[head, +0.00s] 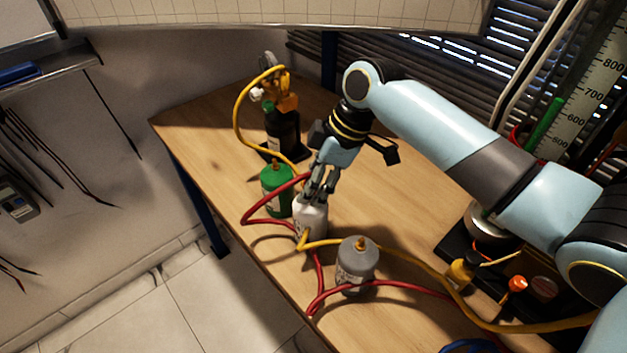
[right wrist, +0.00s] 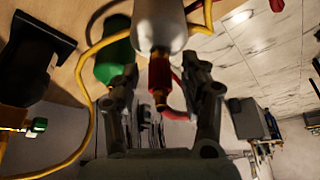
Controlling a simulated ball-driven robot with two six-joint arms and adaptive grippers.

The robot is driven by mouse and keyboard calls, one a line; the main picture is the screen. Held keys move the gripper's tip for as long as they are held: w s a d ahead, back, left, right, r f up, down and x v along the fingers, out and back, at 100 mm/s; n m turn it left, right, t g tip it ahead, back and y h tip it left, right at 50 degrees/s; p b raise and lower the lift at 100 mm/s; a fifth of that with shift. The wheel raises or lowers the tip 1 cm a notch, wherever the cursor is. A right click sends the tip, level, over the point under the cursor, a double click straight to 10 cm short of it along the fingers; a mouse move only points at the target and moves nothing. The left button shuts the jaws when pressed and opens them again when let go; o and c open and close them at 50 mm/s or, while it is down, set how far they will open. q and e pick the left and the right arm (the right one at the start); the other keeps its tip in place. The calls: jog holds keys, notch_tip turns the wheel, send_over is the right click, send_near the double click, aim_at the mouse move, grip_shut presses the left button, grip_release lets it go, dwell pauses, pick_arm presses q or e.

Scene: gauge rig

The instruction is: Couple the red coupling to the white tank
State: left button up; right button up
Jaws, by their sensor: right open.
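The white tank (head: 312,220) stands upright on the wooden bench between a green tank and a grey tank. It also shows in the right wrist view (right wrist: 161,25). The red coupling (right wrist: 159,72), with a brass end, sits in line with the tank's neck and appears to touch it. In the head view my gripper hides the coupling. My right gripper (head: 318,190) is over the top of the white tank. Its open fingers (right wrist: 160,75) are on either side of the coupling, with gaps visible. My left gripper is not in view.
The green tank (head: 276,190) stands close behind; the grey tank (head: 357,262) stands in front. A red hose (head: 252,210) and a yellow hose (head: 400,250) cross the bench (head: 205,145) around the tanks. A black cylinder with yellow fittings (head: 280,125) stands at the back.

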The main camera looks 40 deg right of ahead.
jog(key=o, duration=0.3)
jog(key=shift+r, duration=0.1)
jog(key=v, duration=0.7)
jog(key=shift+r, duration=0.1)
jog(key=shift+s, duration=0.1)
